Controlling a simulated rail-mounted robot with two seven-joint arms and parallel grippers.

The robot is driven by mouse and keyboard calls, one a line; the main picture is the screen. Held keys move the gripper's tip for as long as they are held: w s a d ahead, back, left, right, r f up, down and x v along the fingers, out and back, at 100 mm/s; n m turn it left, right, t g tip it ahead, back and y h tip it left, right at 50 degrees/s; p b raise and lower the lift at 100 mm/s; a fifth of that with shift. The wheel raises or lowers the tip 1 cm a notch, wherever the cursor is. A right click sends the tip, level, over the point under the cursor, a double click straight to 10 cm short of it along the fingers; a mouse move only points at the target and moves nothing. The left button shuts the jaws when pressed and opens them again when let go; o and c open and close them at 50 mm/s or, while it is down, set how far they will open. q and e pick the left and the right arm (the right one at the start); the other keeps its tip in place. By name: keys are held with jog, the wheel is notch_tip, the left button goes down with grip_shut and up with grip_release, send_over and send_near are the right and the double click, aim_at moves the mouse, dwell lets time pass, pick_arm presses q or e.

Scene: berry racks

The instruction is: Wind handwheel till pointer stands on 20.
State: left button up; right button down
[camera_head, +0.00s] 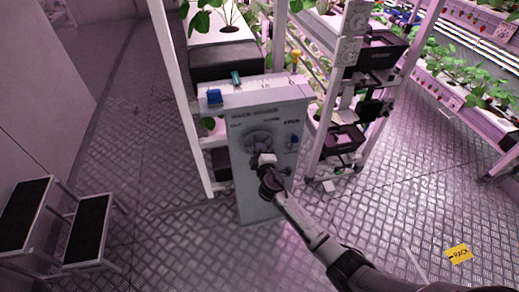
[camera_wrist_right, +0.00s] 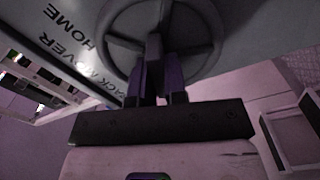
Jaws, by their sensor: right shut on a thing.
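The grey handwheel (camera_head: 252,137) is on the front face of a grey cabinet (camera_head: 262,200). In the right wrist view the wheel (camera_wrist_right: 205,25) fills the top middle, with its rim and spokes showing. My right gripper (camera_head: 265,160) reaches the wheel from the front. In the wrist view its fingers (camera_wrist_right: 153,85) are shut on a dark upright part at the wheel, seemingly its handle. The fingers hide part of the wheel. Lettering on the panel reads "RACK MOVER" and "HOME" in the wrist view. I cannot make out a pointer or its reading. My left gripper is not in view.
On the cabinet top are a blue item (camera_head: 214,97) and a green item (camera_head: 236,77). A blue knob (camera_head: 293,140) sits right of the wheel. Plant racks stand behind and right. Step stools (camera_head: 88,228) stand left. A yellow sign (camera_head: 459,254) lies on the open floor.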

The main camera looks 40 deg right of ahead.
jog(key=n, duration=0.2)
jog(key=shift+n, duration=0.4)
jog(key=shift+n+p, duration=0.3)
jog(key=shift+n, duration=0.1)
jog(key=c, duration=1.2)
grip_release()
jog(key=shift+o, duration=0.2)
jog(key=p+v, duration=0.2)
jog(key=v, duration=1.2)
jog(key=shift+p, duration=0.3)
